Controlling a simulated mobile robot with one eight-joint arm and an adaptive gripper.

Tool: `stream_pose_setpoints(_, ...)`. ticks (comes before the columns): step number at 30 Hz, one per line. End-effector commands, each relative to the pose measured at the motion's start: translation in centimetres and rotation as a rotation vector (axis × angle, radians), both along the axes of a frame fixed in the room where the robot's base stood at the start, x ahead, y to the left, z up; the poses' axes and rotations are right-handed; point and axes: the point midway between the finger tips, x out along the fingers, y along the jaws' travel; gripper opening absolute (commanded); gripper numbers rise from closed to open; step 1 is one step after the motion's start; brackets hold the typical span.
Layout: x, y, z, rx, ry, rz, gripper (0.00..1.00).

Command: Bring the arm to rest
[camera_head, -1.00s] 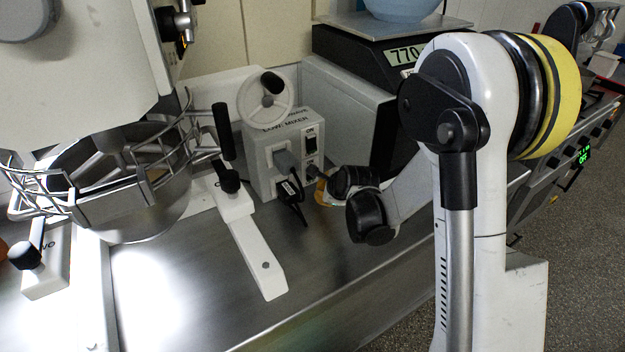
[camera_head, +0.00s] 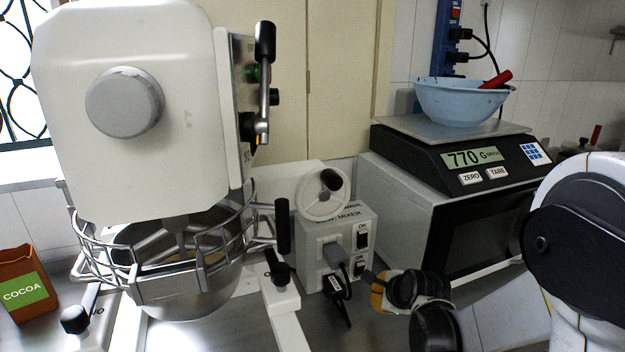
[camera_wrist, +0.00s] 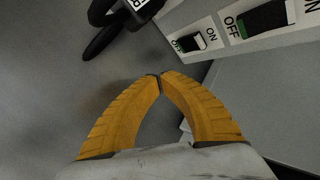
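My gripper (camera_head: 372,284) is low in the head view, just right of the mixer's control box (camera_head: 315,262). In the wrist view, the two yellow fingers of my gripper (camera_wrist: 158,80) curve together and their tips meet. Nothing is between them. The box's switch panel (camera_wrist: 225,35), with ON and OFF marks, lies just beyond the fingertips in the wrist view. I cannot tell whether the fingers touch the box. My arm comes in from the right edge of the head view.
A large mixer (camera_head: 195,120) with a wire-guarded bowl (camera_head: 190,285) fills the left. A scale (camera_head: 440,160) reading 770 sits on a white appliance (camera_head: 400,205) and carries a blue bowl (camera_head: 455,103). A cocoa package (camera_head: 25,285) is far left.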

Motion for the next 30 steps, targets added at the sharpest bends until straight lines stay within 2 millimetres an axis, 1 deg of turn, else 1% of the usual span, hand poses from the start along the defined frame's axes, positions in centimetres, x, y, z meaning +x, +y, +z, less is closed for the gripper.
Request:
stream_pose_setpoints(1,-1.2,0.2,1.6,-0.062,0.000,0.060,0.00)
stream_pose_setpoints(3,-3.1,0.4,3.9,-0.178,-0.002,0.173,0.00)
stream_pose_setpoints(5,-5.0,0.6,5.7,-0.285,-0.004,0.280,0.00)
stream_pose_setpoints(6,-6.4,0.6,6.8,-0.356,-0.003,0.351,0.00)
stream_pose_setpoints(8,-8.5,0.8,8.3,-0.460,-0.003,0.459,0.00)
stream_pose_setpoints(9,-9.9,0.8,9.1,-0.529,-0.003,0.530,0.00)
stream_pose_setpoints(11,-12.2,0.8,10.2,-0.630,-0.002,0.640,0.00)
stream_pose_setpoints(12,-13.7,0.9,10.8,-0.697,0.000,0.714,0.00)
stream_pose_setpoints(14,-16.1,0.9,11.5,-0.796,0.001,0.825,0.00)
stream_pose_setpoints(15,-17.6,0.9,11.9,-0.859,0.001,0.899,0.00)
stream_pose_setpoints(18,-21.0,0.8,12.3,-1.000,0.004,1.067,0.00)
stream_pose_setpoints(21,-23.6,0.6,12.4,-1.108,0.006,1.199,0.00)
stream_pose_setpoints(25,-25.5,0.4,12.2,-1.190,0.008,1.306,0.00)
stream_pose_setpoints(27,-26.0,0.4,12.2,-1.211,0.009,1.333,0.00)
stream_pose_setpoints(30,-26.1,0.4,12.2,-1.220,0.009,1.345,0.00)
